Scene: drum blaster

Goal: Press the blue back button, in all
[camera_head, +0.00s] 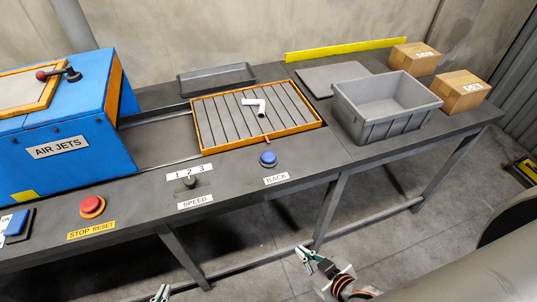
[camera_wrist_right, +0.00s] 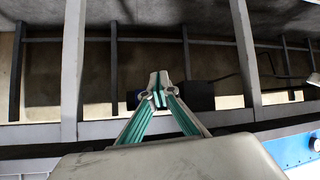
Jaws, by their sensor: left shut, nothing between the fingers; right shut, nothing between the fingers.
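The blue back button (camera_head: 268,158) sits on the front part of the grey bench, just above its BACK label (camera_head: 276,179). Nothing touches it. My right gripper (camera_head: 303,252) is shut and empty, in front of the bench and below the button in the head view. In the right wrist view its fingertips (camera_wrist_right: 158,78) are together, with the bench frame and floor behind. My left gripper (camera_head: 161,291) shows only its tip at the bottom edge of the head view, shut and apart from the bench.
A speed knob (camera_head: 189,181) and a red stop button (camera_head: 91,206) stand left of the back button. Behind it is an orange-framed slatted tray (camera_head: 197,122) with a white pipe piece (camera_head: 256,104). A grey bin (camera_head: 372,132) stands to the right. The blue machine (camera_head: 75,135) fills the left.

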